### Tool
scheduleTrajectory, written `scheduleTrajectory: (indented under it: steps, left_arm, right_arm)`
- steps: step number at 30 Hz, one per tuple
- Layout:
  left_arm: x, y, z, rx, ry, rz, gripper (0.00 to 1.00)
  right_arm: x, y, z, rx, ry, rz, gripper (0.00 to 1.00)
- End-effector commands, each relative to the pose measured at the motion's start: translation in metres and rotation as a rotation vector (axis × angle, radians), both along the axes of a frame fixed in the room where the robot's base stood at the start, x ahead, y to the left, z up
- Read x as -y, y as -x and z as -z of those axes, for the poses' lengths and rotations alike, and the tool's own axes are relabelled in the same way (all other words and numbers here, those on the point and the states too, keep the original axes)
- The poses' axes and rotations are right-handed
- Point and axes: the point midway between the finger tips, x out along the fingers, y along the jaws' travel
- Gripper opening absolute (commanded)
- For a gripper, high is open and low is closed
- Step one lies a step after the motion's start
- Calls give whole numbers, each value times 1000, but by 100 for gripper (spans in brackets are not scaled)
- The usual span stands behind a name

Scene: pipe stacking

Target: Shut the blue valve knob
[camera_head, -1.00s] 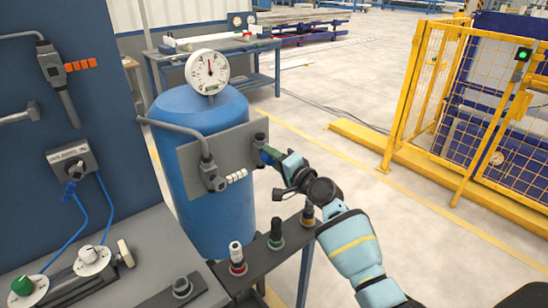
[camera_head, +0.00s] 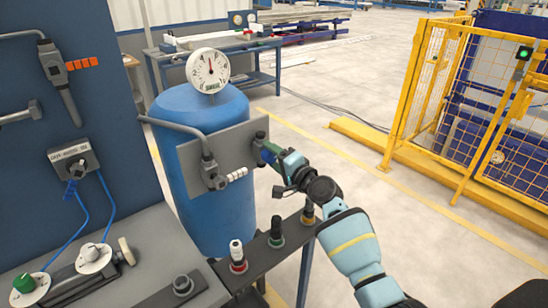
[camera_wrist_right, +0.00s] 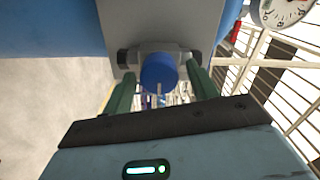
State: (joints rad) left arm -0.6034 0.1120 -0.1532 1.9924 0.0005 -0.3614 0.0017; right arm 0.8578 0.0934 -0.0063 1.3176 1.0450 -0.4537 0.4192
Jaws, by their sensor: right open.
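The blue valve knob (camera_wrist_right: 158,73) shows in the right wrist view, in front of a grey fitting on the grey panel. In the head view my right gripper (camera_head: 264,148) reaches the right edge of the grey panel (camera_head: 228,150), where it mostly hides the knob. The right wrist view shows its two green fingers (camera_wrist_right: 163,88) apart, one on each side of the knob. Whether they touch the knob, I cannot tell. My left gripper is not in view.
A blue tank (camera_head: 215,222) with a round gauge (camera_head: 208,71) stands behind the panel. A yellow fence (camera_head: 460,110) is at the right.

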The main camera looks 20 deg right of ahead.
Motion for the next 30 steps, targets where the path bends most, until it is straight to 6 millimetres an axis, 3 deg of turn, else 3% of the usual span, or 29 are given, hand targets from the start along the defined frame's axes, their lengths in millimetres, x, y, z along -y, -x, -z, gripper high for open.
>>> scheduleTrajectory:
  steps: [8,21,30]
  left_arm:
    - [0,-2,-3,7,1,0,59]
    - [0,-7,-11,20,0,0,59]
    - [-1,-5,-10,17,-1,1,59]
  right_arm:
    - [4,10,-1,1,3,1,59]
    - [24,65,0,0,1,0,59]
    - [27,74,0,-1,1,0,59]
